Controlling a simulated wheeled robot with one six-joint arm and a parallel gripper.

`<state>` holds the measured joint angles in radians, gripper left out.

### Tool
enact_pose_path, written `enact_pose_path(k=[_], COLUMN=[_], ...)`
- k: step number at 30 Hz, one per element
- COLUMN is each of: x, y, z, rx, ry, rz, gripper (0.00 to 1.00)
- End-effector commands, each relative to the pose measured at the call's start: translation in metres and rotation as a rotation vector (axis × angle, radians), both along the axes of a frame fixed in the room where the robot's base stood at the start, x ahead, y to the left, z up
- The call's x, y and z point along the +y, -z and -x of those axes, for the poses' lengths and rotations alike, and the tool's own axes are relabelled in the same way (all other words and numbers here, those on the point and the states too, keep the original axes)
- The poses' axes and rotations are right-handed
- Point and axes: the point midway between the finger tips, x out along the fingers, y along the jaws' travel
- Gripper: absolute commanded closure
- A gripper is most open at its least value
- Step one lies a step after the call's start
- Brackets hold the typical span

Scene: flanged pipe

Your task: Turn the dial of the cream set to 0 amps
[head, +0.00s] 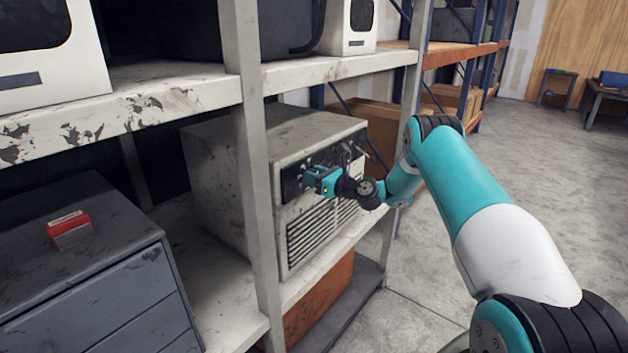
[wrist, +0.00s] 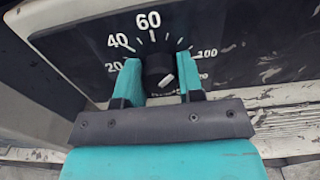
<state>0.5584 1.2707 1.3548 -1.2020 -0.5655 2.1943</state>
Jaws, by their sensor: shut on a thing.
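The cream set (head: 215,165) is a worn box on the middle shelf, with a dark control panel and a louvred grille on its front. My gripper (head: 308,178) is at the dark panel in the head view and hides the dial there. In the wrist view the black dial (wrist: 158,66) sits between the two teal fingers of my gripper (wrist: 160,82), which is shut on it. A white pointer mark shows low on the dial's right side. The printed numbers 20, 40, 60 and 100 are readable around it. I cannot see a 0; the fingers cover part of the scale.
A pale shelf post (head: 252,170) stands just left of the cream set's front. A grey drawer cabinet (head: 95,275) with a red-topped box (head: 70,228) on it is at lower left. Cardboard boxes (head: 385,125) stand behind. The concrete floor at right is open.

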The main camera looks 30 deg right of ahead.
Motion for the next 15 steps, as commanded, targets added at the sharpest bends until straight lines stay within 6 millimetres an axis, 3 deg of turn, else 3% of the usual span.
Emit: enact_pose_path(k=[15], x=[0.0009], y=[0.0053], z=[0.0003], rx=[-0.162], ry=[-0.001], rz=[0.441], gripper=[0.89])
